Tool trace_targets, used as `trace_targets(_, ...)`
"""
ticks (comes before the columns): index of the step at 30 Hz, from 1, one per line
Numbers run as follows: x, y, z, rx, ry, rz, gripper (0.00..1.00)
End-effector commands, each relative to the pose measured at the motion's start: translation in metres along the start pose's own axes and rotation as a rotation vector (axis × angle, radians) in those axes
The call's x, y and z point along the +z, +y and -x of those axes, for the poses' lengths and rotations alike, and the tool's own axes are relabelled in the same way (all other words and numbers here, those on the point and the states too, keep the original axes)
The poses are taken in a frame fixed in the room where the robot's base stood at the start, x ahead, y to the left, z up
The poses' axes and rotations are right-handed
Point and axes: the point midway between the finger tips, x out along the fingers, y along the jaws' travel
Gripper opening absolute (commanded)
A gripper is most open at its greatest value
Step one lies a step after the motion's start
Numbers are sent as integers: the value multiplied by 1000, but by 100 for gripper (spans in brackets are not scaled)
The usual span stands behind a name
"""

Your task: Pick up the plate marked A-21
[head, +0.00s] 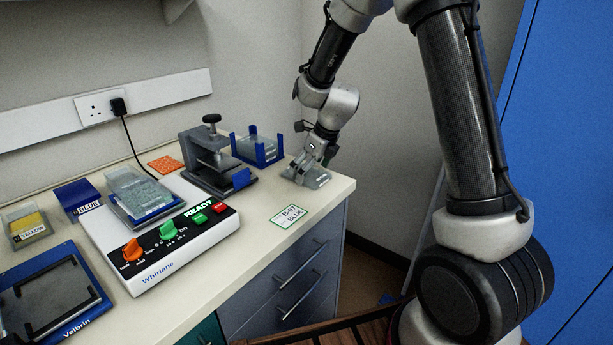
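My gripper (307,166) is low over the right end of the bench, pointing down at a small clear-grey plate (318,181). The plate lies near the bench's right edge and has a pale label on its front that is too small to read. The gripper covers much of this plate, so I cannot tell whether its fingers touch or grip it. Another clear plate (143,195) sits on the white Whirlane device. A further clear plate (258,147) sits in a blue holder at the back. I can read A-21 on none of them.
A card (289,216) reading B-47 BLUE lies at the bench front. A grey clamp press (214,170) stands left of the blue holder (268,160). The white device (166,256) shows READY. A yellow-labelled box (26,228) and a blue Velbrin frame (80,315) are at left.

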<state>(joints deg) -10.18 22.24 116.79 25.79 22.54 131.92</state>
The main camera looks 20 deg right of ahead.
Motion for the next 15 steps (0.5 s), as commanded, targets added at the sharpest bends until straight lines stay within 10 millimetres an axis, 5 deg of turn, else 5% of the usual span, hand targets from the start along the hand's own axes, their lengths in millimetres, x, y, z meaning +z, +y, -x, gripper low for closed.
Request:
trace_targets(2,0,0,0,0,0,0,96)
trace_targets(9,0,0,0,0,1,1,53)
trace_targets(15,0,0,0,0,1,1,52)
